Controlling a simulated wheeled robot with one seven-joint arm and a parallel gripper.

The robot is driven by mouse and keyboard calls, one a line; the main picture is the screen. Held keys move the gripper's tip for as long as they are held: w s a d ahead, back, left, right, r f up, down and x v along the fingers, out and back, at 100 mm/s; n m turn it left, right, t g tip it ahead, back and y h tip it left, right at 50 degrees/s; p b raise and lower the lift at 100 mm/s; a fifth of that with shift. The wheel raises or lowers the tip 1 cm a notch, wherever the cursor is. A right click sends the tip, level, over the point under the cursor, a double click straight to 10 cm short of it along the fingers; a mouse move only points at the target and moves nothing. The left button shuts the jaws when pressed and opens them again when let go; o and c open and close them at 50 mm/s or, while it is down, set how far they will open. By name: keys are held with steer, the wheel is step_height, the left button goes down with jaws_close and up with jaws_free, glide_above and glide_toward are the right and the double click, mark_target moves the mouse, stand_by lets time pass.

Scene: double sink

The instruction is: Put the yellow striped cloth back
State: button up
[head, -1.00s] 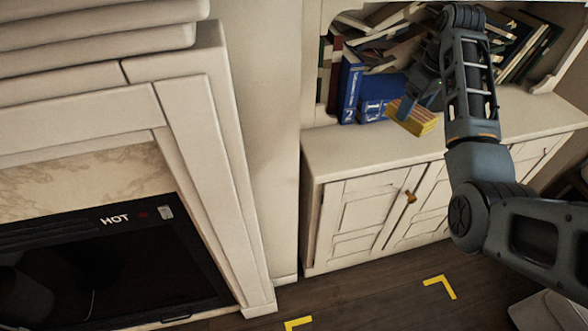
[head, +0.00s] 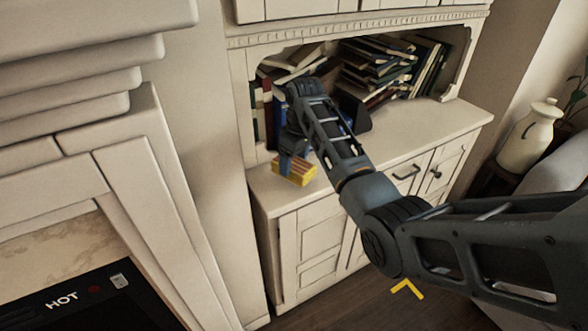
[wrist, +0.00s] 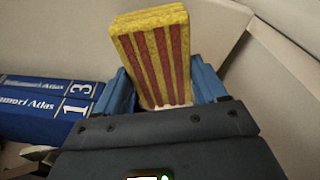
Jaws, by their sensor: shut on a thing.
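The yellow cloth with red stripes (head: 295,169) is a folded, block-like bundle. My gripper (head: 288,165) is shut on it, at the left end of the white cabinet's top (head: 268,195). In the wrist view the cloth (wrist: 152,60) stands up between the two blue fingers of my gripper (wrist: 165,95), its striped face towards the camera. In the head view the cloth looks close to the cabinet top, but I cannot tell whether it touches.
Blue atlas volumes (wrist: 45,105) lie to the left in the wrist view. Books (head: 375,70) lean and pile in the cabinet's niche. The cabinet top is clear to the right (head: 440,120). A white jar (head: 528,138) stands at the right. A fireplace surround (head: 130,180) is at the left.

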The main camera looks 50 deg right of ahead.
mark_target(295, 163)
steer(key=shift+f, duration=1.8)
steer(key=shift+f, duration=0.15)
steer(key=o, duration=1)
steer(key=r, duration=0.4)
steer(key=s+r, duration=0.1)
steer(key=r, duration=0.3)
steer(key=s+r, duration=0.1)
steer(key=r, duration=0.3)
steer(key=shift+d+r, duration=0.15)
